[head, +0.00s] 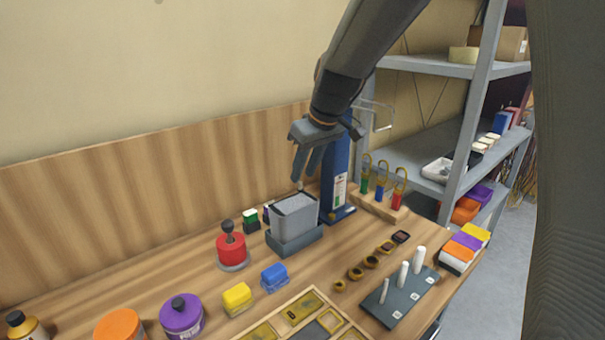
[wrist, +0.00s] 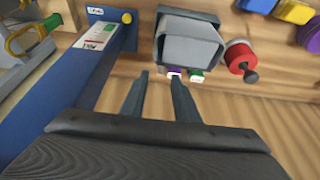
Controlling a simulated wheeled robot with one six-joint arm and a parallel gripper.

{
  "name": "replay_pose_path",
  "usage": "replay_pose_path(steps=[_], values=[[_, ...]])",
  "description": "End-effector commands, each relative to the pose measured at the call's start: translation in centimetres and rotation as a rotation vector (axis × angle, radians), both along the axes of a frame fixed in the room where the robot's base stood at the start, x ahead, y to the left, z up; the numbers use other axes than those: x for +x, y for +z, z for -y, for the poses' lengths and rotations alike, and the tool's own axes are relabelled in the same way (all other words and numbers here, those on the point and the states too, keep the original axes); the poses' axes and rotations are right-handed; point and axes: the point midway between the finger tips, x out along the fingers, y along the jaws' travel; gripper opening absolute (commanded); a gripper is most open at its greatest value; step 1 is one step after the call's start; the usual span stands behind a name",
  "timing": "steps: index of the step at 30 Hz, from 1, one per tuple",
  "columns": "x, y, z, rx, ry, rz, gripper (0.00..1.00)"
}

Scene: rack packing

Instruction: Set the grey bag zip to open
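The grey bag (head: 293,216) looks like an upright, box-shaped pouch in a dark grey base (head: 295,240) on the wooden bench. It also shows in the wrist view (wrist: 190,48), at the top centre. I cannot make out the zip or its slider clearly, nor tell its setting. My gripper (head: 304,177) points down just above the bag's back edge in the head view. In the wrist view its two fingers (wrist: 158,78) are apart with nothing between them. Whether a fingertip touches the bag is unclear.
A blue upright post (head: 336,175) stands close to the right of the bag. A red knobbed container (head: 231,250) is at its left, with small blocks (head: 250,220) behind. Yellow (head: 237,299) and blue (head: 274,277) blocks lie in front. A padlock rack (head: 375,200) stands farther right.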

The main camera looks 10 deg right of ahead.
Motion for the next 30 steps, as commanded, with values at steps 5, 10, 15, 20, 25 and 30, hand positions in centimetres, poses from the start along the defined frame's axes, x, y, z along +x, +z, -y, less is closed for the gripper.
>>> replay_pose_path(steps=[5,10,15,20,25,30], values=[[0.6,-1.9,-0.4,-0.001,0.000,-0.002,0.28],[0.9,-2.7,-0.4,-0.001,-0.004,0.000,0.28],[1.0,-2.7,-0.4,0.000,-0.004,0.000,0.28],[1.0,-2.7,-0.3,0.000,-0.004,0.000,0.15],[1.0,-2.7,-0.3,0.000,-0.004,0.000,0.00],[1.0,-2.7,-0.3,0.000,-0.004,0.000,0.00]])
